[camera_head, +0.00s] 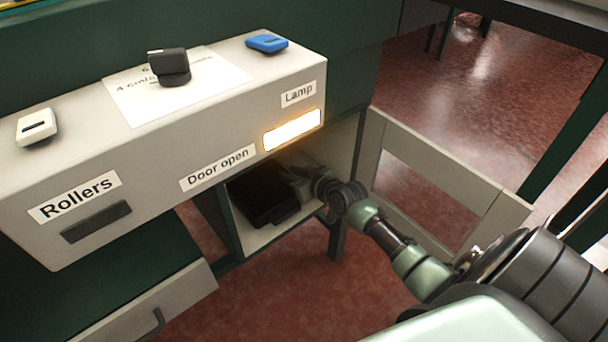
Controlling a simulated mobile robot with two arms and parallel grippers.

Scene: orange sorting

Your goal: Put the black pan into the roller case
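The black pan (262,197) is inside the open compartment of the roller case (240,222), under the "Door open" label. It appears to lie on the light compartment floor. My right arm comes in from the lower right, and my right gripper (300,183) reaches into the compartment at the pan's right edge. The fingertips are dark and partly hidden, so I cannot tell whether they are shut on the pan. The case door (440,185), a pale frame with a window, stands open to the right. My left gripper is not in view.
The case top holds a white switch (37,127), a black switch (169,67) on a paper sheet (128,98), and a blue switch (267,43). The lamp panel (293,130) glows. A pale drawer front (150,312) is at lower left. Red floor (290,300) is open in front.

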